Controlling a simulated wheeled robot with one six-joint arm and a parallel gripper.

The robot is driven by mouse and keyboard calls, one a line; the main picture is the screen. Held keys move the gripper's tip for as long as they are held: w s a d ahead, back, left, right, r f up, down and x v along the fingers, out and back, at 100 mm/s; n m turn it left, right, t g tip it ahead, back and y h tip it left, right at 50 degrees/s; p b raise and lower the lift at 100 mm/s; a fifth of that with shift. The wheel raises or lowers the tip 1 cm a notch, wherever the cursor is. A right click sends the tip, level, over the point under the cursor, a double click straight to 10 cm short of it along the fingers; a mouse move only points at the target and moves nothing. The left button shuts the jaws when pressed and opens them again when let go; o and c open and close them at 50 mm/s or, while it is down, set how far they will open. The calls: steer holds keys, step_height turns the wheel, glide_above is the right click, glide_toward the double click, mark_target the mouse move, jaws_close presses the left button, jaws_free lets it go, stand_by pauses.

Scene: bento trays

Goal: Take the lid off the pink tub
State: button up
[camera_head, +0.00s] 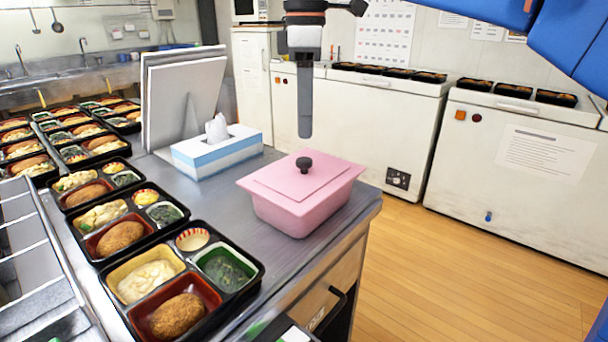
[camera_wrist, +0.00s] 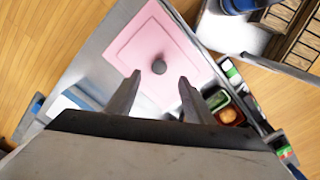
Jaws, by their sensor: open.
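The pink tub (camera_head: 295,217) stands upright near the right end of the steel counter. Its pink lid (camera_head: 280,182) lies on top, with a dark round knob (camera_head: 304,164) in the middle. My gripper (camera_head: 305,135) points down above the tub, apart from the knob, and looks like a single dark bar from the side. In the wrist view the two fingers of my gripper (camera_wrist: 159,77) are spread with nothing between them. The knob (camera_wrist: 159,67) shows just beyond the fingertips, on the lid (camera_wrist: 140,42).
A tissue box (camera_head: 217,150) and a propped white board (camera_head: 185,95) stand behind and left of the tub. Several filled bento trays (camera_head: 252,275) line the counter's left side. The counter's right edge is close to the tub, with wooden floor (camera_head: 480,270) beyond.

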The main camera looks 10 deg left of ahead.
mark_target(304, 159)
steer(key=shift+a+f, duration=0.1)
steer(key=shift+f, duration=3.65)
jaws_close()
